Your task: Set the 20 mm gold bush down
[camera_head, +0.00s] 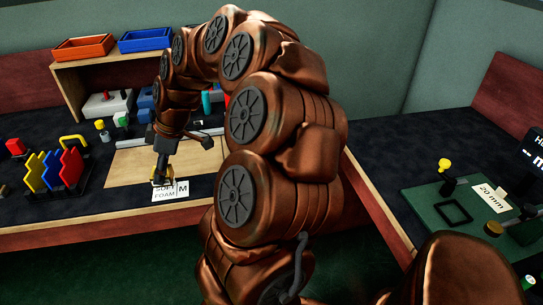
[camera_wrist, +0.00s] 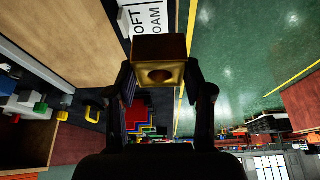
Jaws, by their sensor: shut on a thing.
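My gripper (camera_head: 163,174) is at the front edge of the left worktop, pointing down. In the wrist view my gripper (camera_wrist: 160,80) is shut on the gold bush (camera_wrist: 158,72), a square-looking gold block with a round hole facing the camera. In the head view the gold bush (camera_head: 162,181) is small and partly hidden between the fingers. It is over or beside the white card (camera_head: 172,195) reading "SOFT FOAM" and "M". I cannot tell whether it touches the surface. A card reading "20 mm" (camera_head: 494,198) lies on the green board (camera_head: 459,235) at the right.
A wooden board (camera_head: 145,168) lies behind the gripper. Red, blue and yellow upright pieces (camera_head: 55,170) stand in a rack at the left. An orange tray (camera_head: 84,48) and a blue tray (camera_head: 146,40) sit on the shelf. The dark worktop near the card has free room.

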